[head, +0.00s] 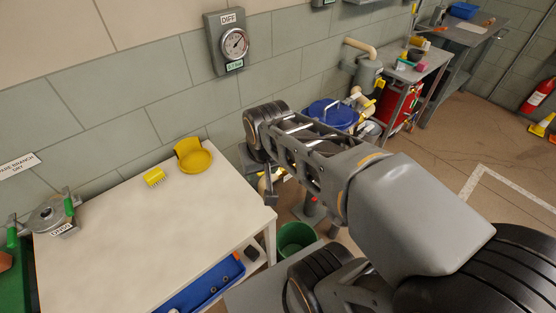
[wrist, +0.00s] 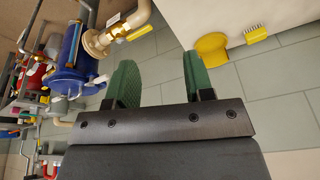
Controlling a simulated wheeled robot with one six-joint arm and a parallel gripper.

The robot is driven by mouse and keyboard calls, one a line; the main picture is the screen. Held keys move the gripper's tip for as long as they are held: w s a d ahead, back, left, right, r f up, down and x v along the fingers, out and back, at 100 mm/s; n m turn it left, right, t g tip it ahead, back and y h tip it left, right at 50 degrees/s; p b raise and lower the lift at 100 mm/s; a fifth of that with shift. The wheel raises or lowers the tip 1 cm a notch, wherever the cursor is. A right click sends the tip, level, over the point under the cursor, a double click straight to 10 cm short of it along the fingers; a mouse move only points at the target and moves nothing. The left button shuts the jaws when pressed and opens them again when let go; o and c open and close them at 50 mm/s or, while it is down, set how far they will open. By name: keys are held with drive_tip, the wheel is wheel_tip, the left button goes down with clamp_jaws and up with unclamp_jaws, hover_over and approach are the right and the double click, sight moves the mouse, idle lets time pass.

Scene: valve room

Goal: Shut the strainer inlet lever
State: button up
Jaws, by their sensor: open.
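A blue cylindrical vessel (wrist: 72,50), which looks like the strainer, stands at the upper left of the wrist view. Its blue lid (head: 330,113) shows behind my arm in the head view. A flanged cream pipe (wrist: 100,42) joins it, with a small yellow lever-like bar (wrist: 139,33) beside the pipe. I cannot tell for sure that this is the inlet lever, or how it is set. My gripper (wrist: 160,80) has two green fingers spread apart with nothing between them, and the bar is beyond them. In the head view my arm hides much of the pipework.
A DIFF gauge (head: 234,44) is on the wall. A green bucket (head: 296,238) stands on the floor beside the table. Open floor lies at the right.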

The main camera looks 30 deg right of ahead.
drive_tip(key=w+d+f+m+g+b, duration=0.2)
drive_tip(key=w+d+f+m, duration=0.4)
drive_tip(key=w, duration=0.4)
drive_tip(key=w+d+f+m+g+b, duration=0.15)
drive_tip(key=w+d+f+m, duration=0.25)
drive_tip(key=w+f+m, duration=0.4)
drive_tip(key=f, duration=0.3)
drive_tip(key=w+f, duration=0.1)
drive_tip(key=f, duration=0.3)
drive_tip(key=w+f+b, duration=0.1)
drive_tip(key=f, duration=0.2)
drive_tip(key=shift+w+d+f, duration=0.1)
drive_tip(key=shift+d+f, duration=0.1)
drive_tip(key=shift+d, duration=0.15)
drive_tip(key=shift+f, duration=1.05)
drive_tip(key=shift+c, duration=0.5)
clamp_jaws()
